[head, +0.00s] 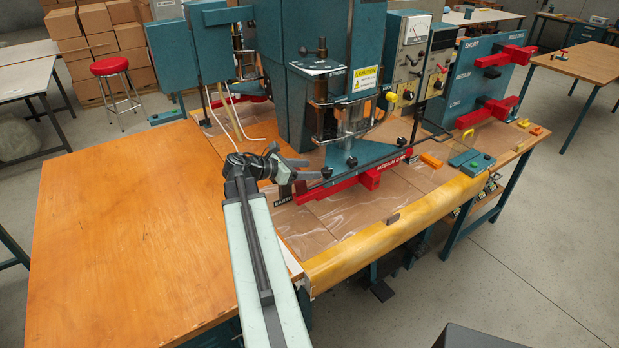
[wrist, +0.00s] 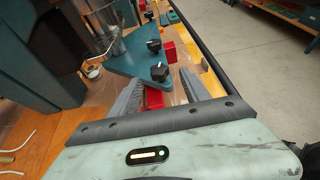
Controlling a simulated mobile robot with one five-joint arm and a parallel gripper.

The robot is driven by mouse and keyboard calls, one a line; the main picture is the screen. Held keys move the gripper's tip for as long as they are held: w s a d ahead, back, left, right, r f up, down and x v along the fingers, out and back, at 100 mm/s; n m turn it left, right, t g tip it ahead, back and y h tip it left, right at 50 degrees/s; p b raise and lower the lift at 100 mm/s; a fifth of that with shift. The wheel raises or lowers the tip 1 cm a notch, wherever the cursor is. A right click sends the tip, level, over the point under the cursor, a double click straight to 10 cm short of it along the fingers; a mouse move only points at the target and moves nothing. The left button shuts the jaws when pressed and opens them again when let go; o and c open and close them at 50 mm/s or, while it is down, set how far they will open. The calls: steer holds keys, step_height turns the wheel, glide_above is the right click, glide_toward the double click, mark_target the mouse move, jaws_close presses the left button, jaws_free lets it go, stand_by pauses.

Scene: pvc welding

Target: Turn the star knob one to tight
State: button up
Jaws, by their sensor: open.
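A black star knob (wrist: 160,72) with a white mark on top stands on the near corner of the teal plate (wrist: 130,62). It lies just ahead of and between my fingertips in the wrist view, and I see no contact. In the head view this knob (head: 327,172) is small, just right of my gripper (head: 298,170). My gripper (wrist: 161,76) is open, with its two grey fingers apart. A second black knob (wrist: 154,45) stands farther along the plate, and it shows in the head view too (head: 352,161). No label tells which knob is number one.
A red bar (head: 340,186) marked "MEDIUM" lies along the press front, partly under the plate. A metal post assembly (head: 345,115) rises behind the knobs. The wooden table (head: 130,230) at left is clear. White cables (head: 240,125) hang behind my gripper.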

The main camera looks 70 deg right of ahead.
mark_target(325, 169)
steer(key=b+x, duration=0.1)
steer(key=x, duration=0.3)
steer(key=b+x, duration=0.1)
steer(key=x, duration=0.1)
steer(key=shift+w+d+f+b, duration=0.2)
steer(key=shift+f+b, duration=0.1)
steer(key=shift+f, duration=0.15)
steer(key=shift+s+d+f, duration=0.15)
steer(key=shift+s+d, duration=0.2)
steer(key=shift+d, duration=0.1)
steer(key=c, duration=1.1)
steer(key=shift+w+a, duration=0.1)
jaws_close()
steer(key=shift+w+d+m+g+y, duration=0.1)
steer(key=shift+d+m+g+y, duration=0.25)
steer(key=shift+m+g+y, duration=0.55)
steer(key=m+g+y, duration=0.1)
steer(key=m+y, duration=0.1)
steer(key=shift+w+d+m+g, duration=0.1)
steer(key=shift+d+m+g, duration=0.05)
steer(key=shift+m+g, duration=0.2)
steer(key=m+g+y, duration=0.1)
steer(key=m+y, duration=0.2)
steer(key=shift+g, duration=0.25)
steer(key=shift+m+y, duration=0.85)
steer(key=shift+y, duration=0.35)
